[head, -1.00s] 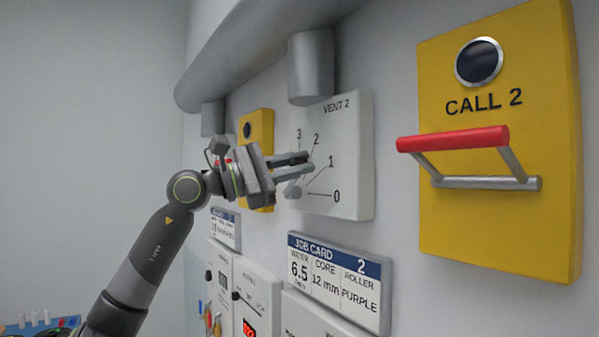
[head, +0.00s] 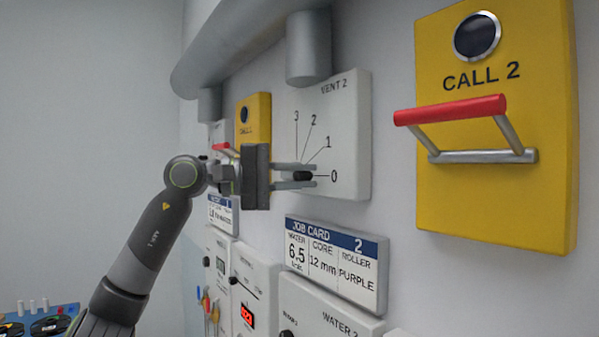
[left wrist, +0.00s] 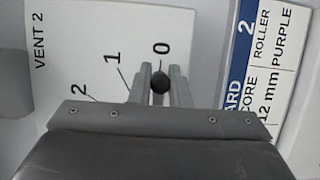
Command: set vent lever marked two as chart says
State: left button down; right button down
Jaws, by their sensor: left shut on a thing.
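The VENT 2 panel (head: 345,130) is a pale box on the wall with a dial marked 0, 1, 2 and 3. Its lever ends in a dark round knob (head: 302,176), which lies by the 0 mark. My left gripper (head: 300,176) is shut on the knob, one finger above it and one below in the head view. In the left wrist view the knob (left wrist: 160,83) sits between the two fingers, near the 0 line. The rest of the lever is hidden behind the fingers. My right gripper is not in view.
A job card (head: 335,264) below the panel reads 2, water 6.5, core 12 mm, roller purple. A yellow CALL 2 box (head: 495,200) with a red-gripped handle (head: 450,110) juts out at right. A grey pipe (head: 250,45) runs above.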

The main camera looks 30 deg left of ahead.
pick_arm(q)
jog(key=shift+f, duration=0.2)
dwell(0.3)
jog(key=c, duration=1.4)
grip_release()
jog(key=shift+o, duration=0.2)
jog(key=shift+s+a+f+b, duration=0.1)
jog(key=shift+s+a+b, duration=0.3)
jog(key=shift+a+b, duration=0.1)
jog(key=b+v, duration=0.7)
jog(key=v, duration=0.9)
jog(key=shift+r, duration=0.25)
jog(key=shift+s, duration=0.1)
